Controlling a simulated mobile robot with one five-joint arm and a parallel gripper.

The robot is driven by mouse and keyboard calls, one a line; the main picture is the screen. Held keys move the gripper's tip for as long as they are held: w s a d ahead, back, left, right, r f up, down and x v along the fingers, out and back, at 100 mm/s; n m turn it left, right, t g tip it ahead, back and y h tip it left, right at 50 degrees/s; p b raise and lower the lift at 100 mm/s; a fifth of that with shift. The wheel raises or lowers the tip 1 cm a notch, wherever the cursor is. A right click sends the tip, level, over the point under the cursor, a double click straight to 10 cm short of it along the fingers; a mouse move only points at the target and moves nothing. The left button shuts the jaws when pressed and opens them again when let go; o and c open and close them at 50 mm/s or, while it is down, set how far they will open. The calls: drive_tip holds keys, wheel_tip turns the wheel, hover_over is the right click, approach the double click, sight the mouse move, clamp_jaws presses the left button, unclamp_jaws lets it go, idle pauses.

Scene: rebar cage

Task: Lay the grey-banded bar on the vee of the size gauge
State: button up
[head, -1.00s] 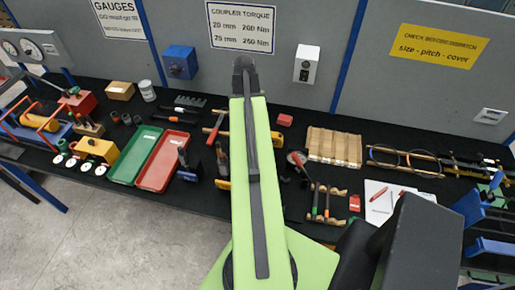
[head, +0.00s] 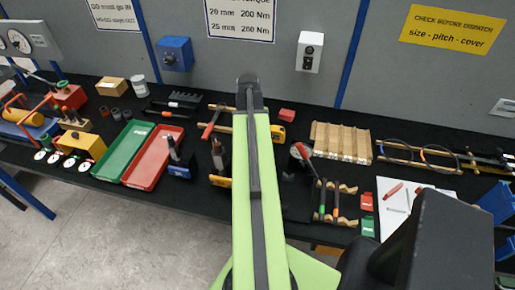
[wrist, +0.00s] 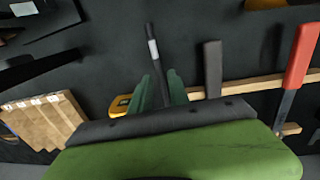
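The grey-banded bar (wrist: 153,52) is a thin dark rod with a pale grey band, seen in the wrist view. It sits between the green fingers of my gripper (wrist: 161,84), which look closed on it. Its free end points toward the top of the picture. In the head view my green arm hides the gripper and the bar. I cannot pick out the size gauge and its vee with certainty. A blue-based piece (head: 178,168) and a yellow-based piece (head: 220,181), each with a dark upright, stand left of my arm.
A red-handled tool (wrist: 300,55) and a wooden strip (wrist: 238,85) lie near my gripper. A slatted wooden block (head: 340,142) and a small rack with green- and red-banded bars (head: 335,203) are right of my arm. Green (head: 124,147) and red (head: 152,158) trays lie left.

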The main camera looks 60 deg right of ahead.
drive_tip(key=f+b, duration=0.1)
drive_tip(key=f, duration=0.1)
drive_tip(key=f+b, duration=0.1)
drive_tip(key=shift+s+d+f, duration=0.1)
drive_tip(key=shift+s+f, duration=0.1)
drive_tip(key=shift+f, duration=0.2)
drive_tip(key=shift+r, duration=0.2)
clamp_jaws()
